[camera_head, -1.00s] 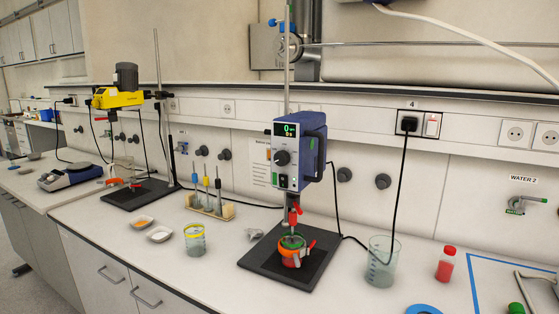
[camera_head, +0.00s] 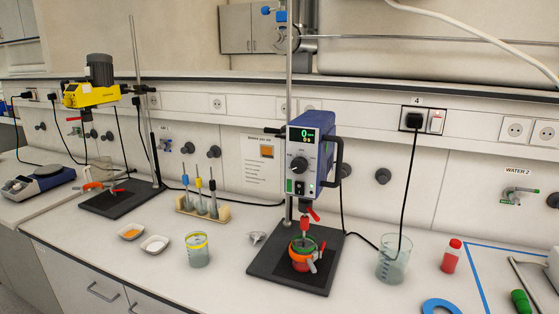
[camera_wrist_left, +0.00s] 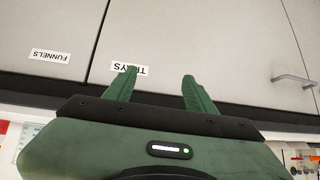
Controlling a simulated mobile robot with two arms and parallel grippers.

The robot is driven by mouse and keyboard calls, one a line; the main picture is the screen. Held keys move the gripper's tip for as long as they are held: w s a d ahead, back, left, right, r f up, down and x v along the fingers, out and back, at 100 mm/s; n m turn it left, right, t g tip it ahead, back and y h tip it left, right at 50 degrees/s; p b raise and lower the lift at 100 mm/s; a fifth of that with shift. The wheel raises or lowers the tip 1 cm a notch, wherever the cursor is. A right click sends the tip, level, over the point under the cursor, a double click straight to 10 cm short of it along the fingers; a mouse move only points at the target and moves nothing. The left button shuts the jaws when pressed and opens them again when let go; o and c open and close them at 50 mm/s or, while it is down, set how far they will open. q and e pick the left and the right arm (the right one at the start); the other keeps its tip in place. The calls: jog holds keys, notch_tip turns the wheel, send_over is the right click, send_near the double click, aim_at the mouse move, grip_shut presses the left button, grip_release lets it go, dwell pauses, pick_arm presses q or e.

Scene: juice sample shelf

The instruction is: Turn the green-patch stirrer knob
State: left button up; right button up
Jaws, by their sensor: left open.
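The blue stirrer (camera_head: 312,150) with a small green patch (camera_head: 289,186) on its lower front hangs on a stand in the middle of the head view. Its round dark knob (camera_head: 298,164) sits below the lit display (camera_head: 303,135), with a white pointer mark on it. My left gripper (camera_wrist_left: 160,74) shows only in the left wrist view. Its two green fingers are apart with nothing between them, in front of grey cabinet doors labelled FUNNELS and TRAYS. My right gripper is in neither view.
A red-and-green clamped vessel (camera_head: 302,262) stands under the stirrer on a black base plate (camera_head: 265,264). A beaker (camera_head: 393,264), red bottle (camera_head: 452,256) and hanging cable are to its right. A yellow stirrer (camera_head: 92,94) stands far left.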

pick_arm(q)
jog(key=w+d+r+t, duration=0.1)
jog(key=w+r, duration=0.2)
jog(key=r, duration=0.3)
jog(key=w+d+r+t+h, duration=0.1)
jog(key=w+d+r+t, duration=0.15)
jog(key=r, duration=0.45)
jog(key=w+d+r+t, duration=0.1)
jog(key=w+r, duration=0.2)
jog(key=r, duration=0.3)
jog(key=m+t+h+p, duration=0.1)
jog(key=m+t+h, duration=0.1)
jog(key=t+h, duration=0.15)
send_near(298, 167)
jog(key=shift+t+y, duration=0.4)
jog(key=shift+y, duration=0.05)
jog(key=x, duration=0.2)
jog(key=p+x, duration=0.1)
jog(key=x, duration=0.1)
jog(key=p+x, duration=0.1)
jog(key=x, duration=0.2)
jog(key=shift+d+f, duration=0.1)
jog(key=shift+d, duration=0.15)
jog(key=shift+w+d, duration=0.2)
jog(key=shift+w, duration=0.3)
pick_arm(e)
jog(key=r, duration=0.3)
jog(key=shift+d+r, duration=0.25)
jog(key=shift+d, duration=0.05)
